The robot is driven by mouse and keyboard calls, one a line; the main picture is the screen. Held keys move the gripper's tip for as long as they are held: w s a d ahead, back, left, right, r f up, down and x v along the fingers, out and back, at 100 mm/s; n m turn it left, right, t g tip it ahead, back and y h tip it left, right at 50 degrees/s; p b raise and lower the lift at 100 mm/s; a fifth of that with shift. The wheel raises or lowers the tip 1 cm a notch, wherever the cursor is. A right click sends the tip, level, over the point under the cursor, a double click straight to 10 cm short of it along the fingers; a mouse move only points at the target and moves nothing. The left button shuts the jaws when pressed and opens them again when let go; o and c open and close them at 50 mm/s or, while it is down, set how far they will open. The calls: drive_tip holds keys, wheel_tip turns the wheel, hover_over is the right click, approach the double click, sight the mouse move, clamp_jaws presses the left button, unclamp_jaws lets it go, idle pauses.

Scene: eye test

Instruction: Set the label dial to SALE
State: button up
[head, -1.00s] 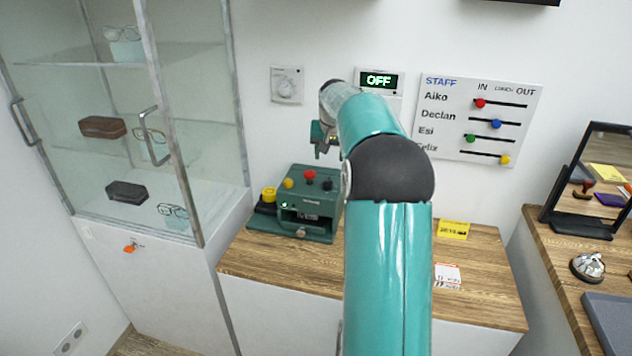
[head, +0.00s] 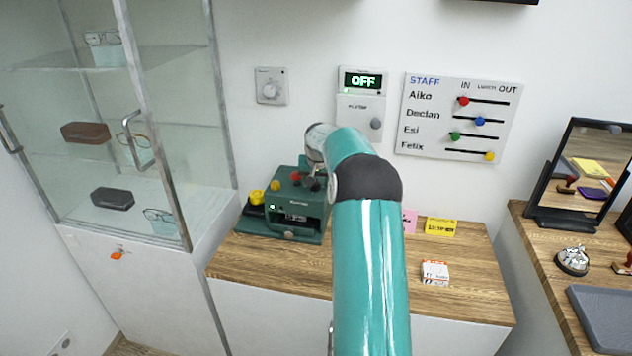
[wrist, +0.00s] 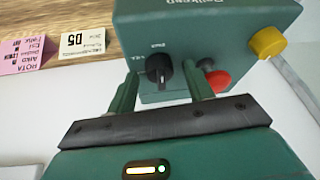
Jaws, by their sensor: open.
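The green label machine (head: 283,222) stands on the wooden counter, with a red knob, a yellow knob and dark ones on top. In the wrist view its green body (wrist: 215,45) fills the top. The black dial (wrist: 158,70) has a pale pointer line and tiny markings around it, too small to read. My gripper (wrist: 160,78) is open, with its green fingers on either side of the dial in the picture. I cannot tell whether they touch it. In the head view my arm hides most of the gripper, just above the machine's right side.
A red button (wrist: 217,80) sits close to the right finger, and a yellow button (wrist: 267,42) is farther right. Pink (head: 409,221) and yellow (head: 441,226) cards and a white box (head: 435,272) are on the counter. The wall display (head: 363,80) reads OFF. A glass cabinet (head: 120,200) stands left.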

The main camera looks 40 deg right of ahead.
drive_tip(key=c, duration=1)
drive_tip(key=shift+n, duration=0.3)
drive_tip(key=n+y, duration=0.1)
drive_tip(key=n, duration=0.1)
drive_tip(key=n+y, duration=0.1)
drive_tip(key=n, duration=0.2)
drive_tip(key=shift+s+d+t, duration=0.1)
drive_tip(key=shift+d+t, duration=0.1)
drive_tip(key=shift+t, duration=0.2)
drive_tip(key=n+y, duration=0.1)
drive_tip(key=n, duration=0.2)
drive_tip(key=n+y, duration=0.1)
drive_tip(key=n, duration=0.2)
drive_tip(key=shift+d+n+g+y, duration=0.1)
drive_tip(key=shift+n+g+y, duration=0.2)
drive_tip(key=shift+y, duration=0.1)
